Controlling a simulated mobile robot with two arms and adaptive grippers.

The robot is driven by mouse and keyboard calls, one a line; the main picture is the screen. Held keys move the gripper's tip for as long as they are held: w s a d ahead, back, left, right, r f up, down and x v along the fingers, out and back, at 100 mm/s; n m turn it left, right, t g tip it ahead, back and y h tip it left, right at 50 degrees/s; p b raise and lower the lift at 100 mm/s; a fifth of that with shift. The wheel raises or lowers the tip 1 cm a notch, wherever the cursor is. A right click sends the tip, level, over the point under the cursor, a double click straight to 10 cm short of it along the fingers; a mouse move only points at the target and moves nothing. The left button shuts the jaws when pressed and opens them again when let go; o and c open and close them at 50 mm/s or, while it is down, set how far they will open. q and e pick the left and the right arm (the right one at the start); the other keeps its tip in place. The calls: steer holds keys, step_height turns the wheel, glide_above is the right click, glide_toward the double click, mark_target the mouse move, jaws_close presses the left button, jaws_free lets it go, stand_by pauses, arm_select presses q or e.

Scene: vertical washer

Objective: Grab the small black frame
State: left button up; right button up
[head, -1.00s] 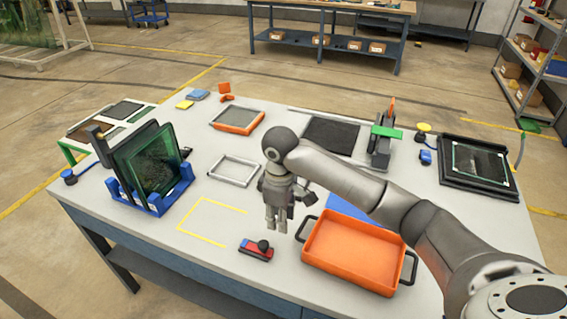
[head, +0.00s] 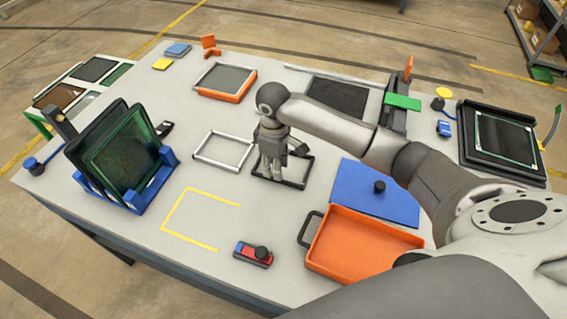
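The small black frame (head: 291,185) lies flat on the table, just right of a white frame (head: 222,150). My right gripper (head: 271,174) points down over the black frame, with its fingertips appearing close to the frame's left part. The gripper and its wrist hide part of the frame's left and far sides. I cannot tell whether the fingers touch the frame or how far apart they are. My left gripper is not in view.
A red-blue device (head: 253,254) sits in front. A blue rack (head: 127,201) holds dark framed screens at left. The yellow-marked area (head: 198,217) is clear.

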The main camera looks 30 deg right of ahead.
steer(key=f, duration=0.1)
steer(key=f+p, duration=0.1)
steer(key=f, duration=0.1)
steer(key=w+f, duration=0.1)
steer(key=shift+a+f, duration=0.2)
steer(key=shift+a, duration=0.1)
steer(key=shift+f, duration=0.5)
steer(key=shift+c, duration=1)
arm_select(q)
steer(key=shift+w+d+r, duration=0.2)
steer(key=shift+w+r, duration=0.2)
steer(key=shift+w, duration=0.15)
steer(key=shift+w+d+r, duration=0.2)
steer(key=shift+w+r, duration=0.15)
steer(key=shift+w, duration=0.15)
arm_select(e)
jaws_close()
